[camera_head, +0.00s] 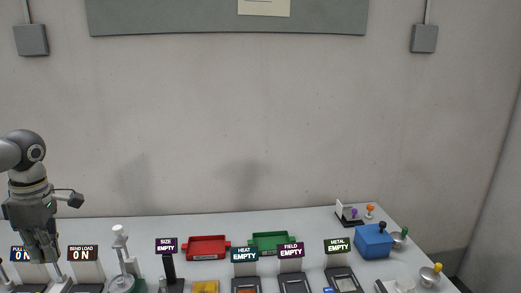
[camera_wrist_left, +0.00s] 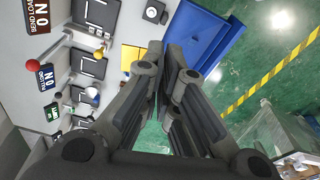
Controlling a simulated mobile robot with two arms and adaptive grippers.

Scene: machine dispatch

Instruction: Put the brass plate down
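No brass plate can be made out for certain. A yellow flat piece (camera_head: 205,287) lies at the front edge of the head view, and a yellow patch (camera_wrist_left: 129,57) shows in the left wrist view; I cannot tell if either is the plate. My right gripper is in neither view.
On the bench (camera_head: 320,222) stand a red tray (camera_head: 207,247), a green tray (camera_head: 272,241), a blue box (camera_head: 373,241) and stations with SIZE (camera_head: 166,246), HEAT (camera_head: 244,255), FIELD (camera_head: 291,251) and METAL (camera_head: 337,246) signs reading EMPTY. A blue bin (camera_wrist_left: 207,35) is beside the bench.

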